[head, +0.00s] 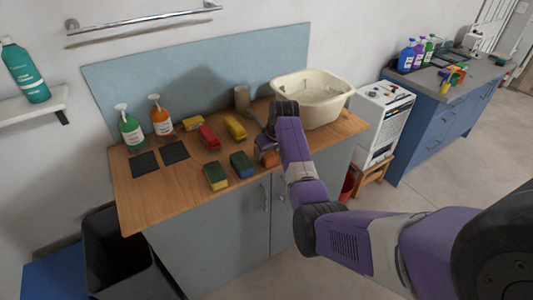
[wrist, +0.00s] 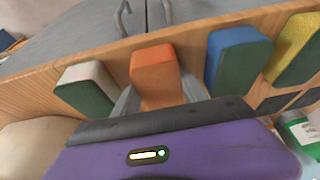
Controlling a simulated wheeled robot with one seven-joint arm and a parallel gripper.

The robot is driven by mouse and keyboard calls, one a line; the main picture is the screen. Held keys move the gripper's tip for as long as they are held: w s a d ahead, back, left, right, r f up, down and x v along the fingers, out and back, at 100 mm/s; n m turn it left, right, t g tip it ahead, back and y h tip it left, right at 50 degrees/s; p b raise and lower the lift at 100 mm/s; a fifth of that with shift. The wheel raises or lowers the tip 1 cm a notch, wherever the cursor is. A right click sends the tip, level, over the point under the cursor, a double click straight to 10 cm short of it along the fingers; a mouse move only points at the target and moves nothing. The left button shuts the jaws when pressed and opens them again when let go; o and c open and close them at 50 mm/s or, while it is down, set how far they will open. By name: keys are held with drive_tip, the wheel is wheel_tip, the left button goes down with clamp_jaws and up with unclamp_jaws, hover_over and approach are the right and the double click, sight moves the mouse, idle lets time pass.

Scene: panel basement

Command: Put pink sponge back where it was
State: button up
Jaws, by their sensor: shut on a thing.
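My gripper (head: 267,144) is low over the front edge of the wooden counter (head: 140,205). In the wrist view my gripper (wrist: 155,90) has its fingers on both sides of an orange sponge (wrist: 153,72), shut on it. The orange sponge (head: 267,158) shows partly below my gripper in the head view. No clearly pink sponge shows. A pale sponge with a green side (wrist: 85,88) stands beside the orange one in the wrist view; I cannot tell whether it is pinkish. Whether the held sponge touches the counter is unclear.
A blue sponge (head: 241,165) and a yellow-green sponge (head: 215,176) stand left of my gripper. Red (head: 209,137) and yellow (head: 235,128) sponges lie behind. A cream basin (head: 312,97) is at the right, spray bottles (head: 131,130) at the left. Two dark squares (head: 145,163) lie bare.

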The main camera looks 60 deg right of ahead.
drive_tip(key=shift+f, duration=0.15)
drive_tip(key=o, duration=1.2)
drive_tip(key=b+v, duration=0.1)
drive_tip(key=v, duration=1.1)
drive_tip(key=shift+r, duration=0.2)
